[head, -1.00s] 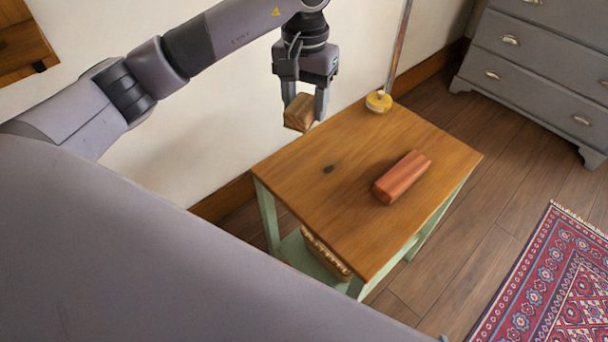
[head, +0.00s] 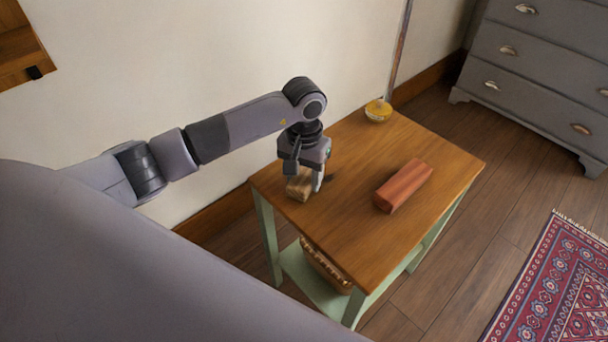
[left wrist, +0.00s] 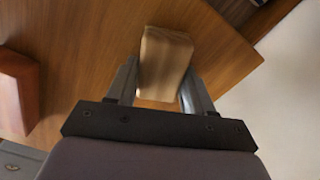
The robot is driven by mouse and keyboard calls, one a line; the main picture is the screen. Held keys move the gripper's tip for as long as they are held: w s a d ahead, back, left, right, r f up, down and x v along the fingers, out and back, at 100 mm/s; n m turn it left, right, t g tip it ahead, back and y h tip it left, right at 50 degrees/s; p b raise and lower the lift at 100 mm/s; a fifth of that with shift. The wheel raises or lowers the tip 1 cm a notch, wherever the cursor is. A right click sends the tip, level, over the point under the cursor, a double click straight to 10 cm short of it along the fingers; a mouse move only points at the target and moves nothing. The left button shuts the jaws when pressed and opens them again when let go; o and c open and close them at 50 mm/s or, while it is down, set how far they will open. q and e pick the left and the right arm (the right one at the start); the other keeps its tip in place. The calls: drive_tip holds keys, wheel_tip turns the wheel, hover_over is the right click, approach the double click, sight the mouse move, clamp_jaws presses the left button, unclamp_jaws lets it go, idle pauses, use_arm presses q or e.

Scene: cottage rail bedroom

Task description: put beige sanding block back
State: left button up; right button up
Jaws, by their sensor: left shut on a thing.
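The beige sanding block (head: 299,188) is a small wooden-looking block held between the fingers of my left gripper (head: 304,184). In the head view it is at the left part of the wooden tabletop (head: 345,217), close to the surface; I cannot tell whether it touches. In the left wrist view the block (left wrist: 164,62) sits between the two fingers (left wrist: 160,85), with the tabletop behind it. My left gripper is shut on the block and points down. My right gripper is not in view.
A reddish-brown block (head: 403,186) lies on the right part of the table. A yellow round object (head: 378,110) is at the table's back corner by a pole. A basket (head: 325,265) is on the lower shelf. The table's middle is clear.

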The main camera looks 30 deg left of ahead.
sight(304, 175)
use_arm(q)
drive_tip(key=shift+f, duration=0.2)
drive_tip(key=o, duration=1)
drive_tip(key=shift+r, duration=0.1)
drive_tip(key=shift+r, duration=0.25)
wheel_tip(304, 175, up, 12)
drive_tip(key=p, duration=0.1)
drive_tip(key=shift+f, duration=0.15)
